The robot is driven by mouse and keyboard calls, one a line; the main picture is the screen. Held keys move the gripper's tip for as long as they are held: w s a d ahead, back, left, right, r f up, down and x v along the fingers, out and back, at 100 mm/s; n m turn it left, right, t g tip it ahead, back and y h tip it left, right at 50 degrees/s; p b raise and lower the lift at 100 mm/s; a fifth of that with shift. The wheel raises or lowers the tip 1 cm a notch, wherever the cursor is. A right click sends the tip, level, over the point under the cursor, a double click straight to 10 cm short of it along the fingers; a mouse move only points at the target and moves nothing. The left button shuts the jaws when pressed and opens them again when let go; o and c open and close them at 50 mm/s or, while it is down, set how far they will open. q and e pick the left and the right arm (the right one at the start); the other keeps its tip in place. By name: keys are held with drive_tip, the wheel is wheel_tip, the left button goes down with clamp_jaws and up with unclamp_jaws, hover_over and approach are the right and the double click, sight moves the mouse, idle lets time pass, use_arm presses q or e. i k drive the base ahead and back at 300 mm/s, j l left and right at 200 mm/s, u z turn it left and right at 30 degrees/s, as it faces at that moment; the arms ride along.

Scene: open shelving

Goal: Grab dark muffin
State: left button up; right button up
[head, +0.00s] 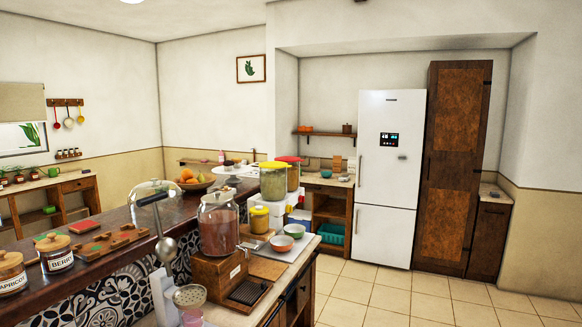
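I cannot make out a dark muffin in the head view. A clear glass dome (152,190) stands on the dark raised counter (120,214) at the left; what is under it is too small to tell. Neither of my grippers is in view.
The counter holds jars with wooden lids (57,254), a wooden tray (108,242), a fruit bowl (193,182) and a large glass jar (219,224) on a wooden box. A metal lever device (163,246) stands in front. The tiled floor (400,300) at right is clear before the white fridge (390,180).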

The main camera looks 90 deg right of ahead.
sight(227, 165)
drive_tip(key=z, duration=3.3)
drive_tip(key=i+l+z, duration=0.2)
drive_tip(key=i+z, duration=0.2)
drive_tip(key=i+l+z, duration=0.15)
drive_tip(key=i+z, duration=0.15)
drive_tip(key=z, duration=0.15)
drive_tip(key=i+u, duration=0.25)
drive_tip(key=i, duration=3)
drive_tip(key=i+u, duration=0.2)
drive_tip(key=i, duration=0.6)
drive_tip(key=i+l+u, duration=0.15)
drive_tip(key=i, duration=0.65)
drive_tip(key=i+j+u, duration=0.1)
drive_tip(key=i+u, duration=0.75)
drive_tip(key=i+l+u, duration=0.15)
drive_tip(key=i+u, duration=0.25)
drive_tip(key=k+j, duration=0.05)
drive_tip(key=k, duration=0.05)
